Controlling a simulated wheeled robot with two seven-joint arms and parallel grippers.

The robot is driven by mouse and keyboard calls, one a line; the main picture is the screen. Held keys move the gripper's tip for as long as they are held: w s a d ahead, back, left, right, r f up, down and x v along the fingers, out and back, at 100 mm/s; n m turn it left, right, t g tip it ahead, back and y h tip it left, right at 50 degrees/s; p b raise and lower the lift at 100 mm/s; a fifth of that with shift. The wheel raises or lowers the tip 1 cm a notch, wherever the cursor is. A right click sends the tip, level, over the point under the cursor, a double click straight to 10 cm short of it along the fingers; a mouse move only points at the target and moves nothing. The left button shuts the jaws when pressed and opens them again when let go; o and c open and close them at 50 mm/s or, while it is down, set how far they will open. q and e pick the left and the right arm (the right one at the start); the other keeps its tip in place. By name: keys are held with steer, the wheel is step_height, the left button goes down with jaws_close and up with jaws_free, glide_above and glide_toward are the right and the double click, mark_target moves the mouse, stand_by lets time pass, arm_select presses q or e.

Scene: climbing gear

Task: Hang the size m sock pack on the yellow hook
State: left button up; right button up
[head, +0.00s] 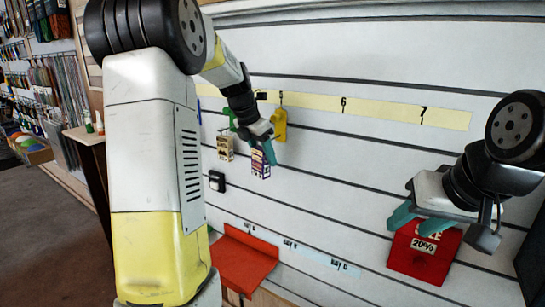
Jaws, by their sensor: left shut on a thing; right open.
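A small purple pack with a pale top (261,166) hangs at my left gripper (264,142), which is shut on it. Its size letter is too small to read. The yellow hook (280,124) is on the slatted wall, just right of and slightly above my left gripper in the picture. The pack shows below the hook; I cannot tell the depth gap between them.
A beige pack (226,148) hangs below a green hook (230,118), left of my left gripper. A black-and-white item (217,181) is on the wall below. A red shelf (243,258) juts out low. A numbered yellow strip (375,108) crosses the wall.

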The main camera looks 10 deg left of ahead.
arm_select(q)
steer(key=shift+w+d+f, duration=0.2)
steer(key=shift+w+d, duration=0.1)
steer(key=shift+w, duration=0.6)
steer(key=shift+w+d+f, duration=0.25)
steer(key=shift+w+d, duration=0.1)
steer(key=shift+w, duration=0.6)
steer(key=shift+w+d+f, duration=0.2)
steer(key=shift+w+d, duration=0.1)
steer(key=shift+w, duration=0.6)
steer(key=o, duration=1.5)
